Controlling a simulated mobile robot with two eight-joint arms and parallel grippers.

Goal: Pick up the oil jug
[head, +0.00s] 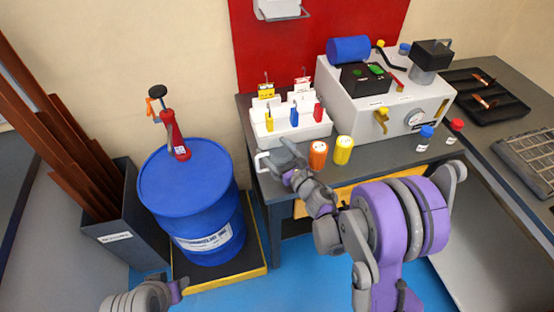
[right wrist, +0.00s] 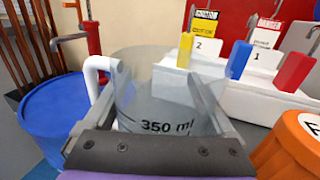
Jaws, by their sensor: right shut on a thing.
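The oil jug is a clear measuring jug (right wrist: 165,100) marked 350 ml, with a white handle on its left in the right wrist view. My right gripper (right wrist: 160,112) is shut on it, with a finger on each side of its body. In the head view, my right gripper (head: 284,160) is at the front left corner of the workbench and hides most of the jug; the white handle (head: 261,162) shows left of it. I cannot tell whether the jug touches the bench.
An orange jar (head: 318,155) and a yellow jar (head: 343,150) stand just right of the gripper. Behind is a white rack (head: 290,128) with coloured tags. A grey machine (head: 385,105) stands to the right. A blue drum (head: 190,195) stands left of the bench.

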